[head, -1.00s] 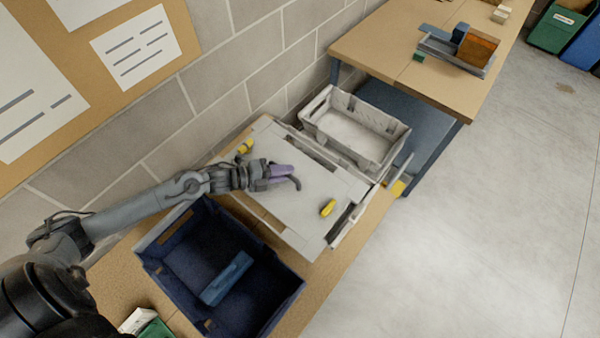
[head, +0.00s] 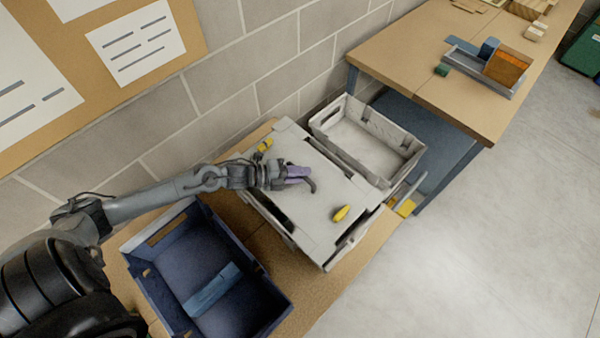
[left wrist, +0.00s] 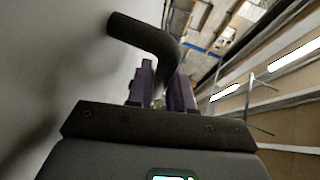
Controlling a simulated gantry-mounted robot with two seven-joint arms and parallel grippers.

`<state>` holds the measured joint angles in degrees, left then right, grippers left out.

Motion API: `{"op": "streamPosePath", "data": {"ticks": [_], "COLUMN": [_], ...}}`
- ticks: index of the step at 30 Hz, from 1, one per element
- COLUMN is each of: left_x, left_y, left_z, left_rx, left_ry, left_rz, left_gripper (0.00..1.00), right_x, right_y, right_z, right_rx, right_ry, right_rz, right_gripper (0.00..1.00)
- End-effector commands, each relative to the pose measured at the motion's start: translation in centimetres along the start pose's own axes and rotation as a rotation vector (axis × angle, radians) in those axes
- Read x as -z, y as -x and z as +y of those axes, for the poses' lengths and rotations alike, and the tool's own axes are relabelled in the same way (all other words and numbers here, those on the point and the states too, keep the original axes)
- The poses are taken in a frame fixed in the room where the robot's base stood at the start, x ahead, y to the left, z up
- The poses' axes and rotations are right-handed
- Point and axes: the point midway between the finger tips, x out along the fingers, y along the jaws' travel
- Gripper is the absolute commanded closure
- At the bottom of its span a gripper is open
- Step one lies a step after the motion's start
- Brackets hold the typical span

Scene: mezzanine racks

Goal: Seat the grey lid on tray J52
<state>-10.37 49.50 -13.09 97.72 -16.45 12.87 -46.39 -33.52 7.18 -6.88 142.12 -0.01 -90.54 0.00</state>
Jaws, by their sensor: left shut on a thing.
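The grey lid (head: 305,212) lies flat over a pale grey tray (head: 345,248) on the wooden bench. A yellow piece shows at its far-left end (head: 264,145) and another near its front right (head: 341,213). The lid covers most of the tray; I cannot tell whether its edges sit fully down, and no J52 marking is readable. My left gripper (head: 298,175), with purple fingers, is shut on the lid's dark curved handle (head: 311,186). The left wrist view shows the handle (left wrist: 150,36) between the fingers and the lid's grey surface (left wrist: 50,60). My right gripper is not in view.
An open, empty grey tray (head: 365,140) stands just behind the lid. A blue crate (head: 150,285) with a blue bar inside stands in front. A second table (head: 420,62) holds a small tray with blocks. The block wall runs close along the left.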

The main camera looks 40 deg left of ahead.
Motion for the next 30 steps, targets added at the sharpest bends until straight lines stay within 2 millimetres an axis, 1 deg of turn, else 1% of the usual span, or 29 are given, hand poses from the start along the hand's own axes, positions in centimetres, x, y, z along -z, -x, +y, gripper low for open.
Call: {"op": "streamPosePath", "data": {"ticks": [1, 6, 9, 30], "left_x": [-0.1, -0.2, -0.3, -0.3], "left_y": [-0.3, -0.6, -0.7, -0.7], "left_z": [0.7, 1.9, 2.2, 2.3], "left_rx": [0.003, 0.004, 0.004, 0.003], "left_ry": [-0.001, -0.002, -0.003, -0.002], "left_rz": [0.0, 0.0, 0.0, 0.0], "left_gripper": [1.0, 1.0, 1.0, 1.0], "right_x": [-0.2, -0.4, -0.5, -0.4], "right_y": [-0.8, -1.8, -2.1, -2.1], "right_z": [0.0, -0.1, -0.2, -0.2], "right_rx": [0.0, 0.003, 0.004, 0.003], "right_ry": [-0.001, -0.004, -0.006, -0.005], "right_rz": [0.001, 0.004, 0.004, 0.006], "right_gripper": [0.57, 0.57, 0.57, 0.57]}}
